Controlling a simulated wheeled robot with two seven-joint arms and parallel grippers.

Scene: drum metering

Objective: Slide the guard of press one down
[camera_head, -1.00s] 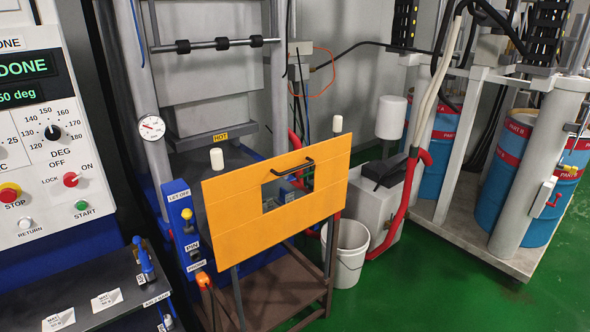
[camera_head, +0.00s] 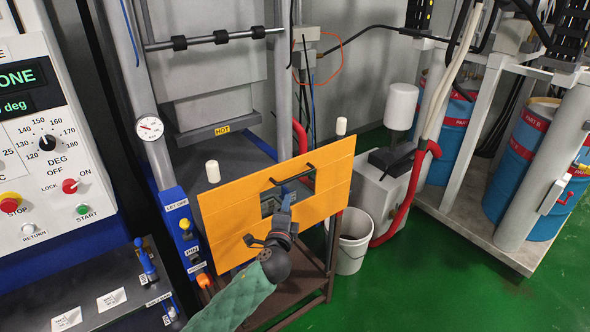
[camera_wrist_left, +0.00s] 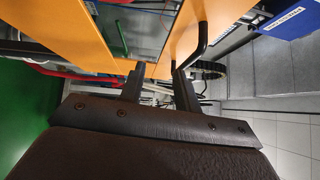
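The orange guard (camera_head: 230,215) of the press stands as a flat panel with a small window, in front of the press's lower part. Its black bar handle (camera_head: 305,168) runs across above the window. My left gripper (camera_head: 284,196) is in front of the window, just below the handle, and hides part of the window. In the left wrist view my left gripper (camera_wrist_left: 160,75) has its two fingers apart with nothing between them. The guard (camera_wrist_left: 65,35) and the handle (camera_wrist_left: 202,38) show beyond the fingers, the handle near the right finger. My right gripper is out of view.
A control panel (camera_head: 45,150) and a dark bench (camera_head: 100,290) stand at left. A brown metal stand (camera_head: 318,290) is under the guard. A white bucket (camera_head: 352,245), a red hose (camera_head: 405,200) and blue drums (camera_head: 525,165) are to the right. Green floor at lower right is clear.

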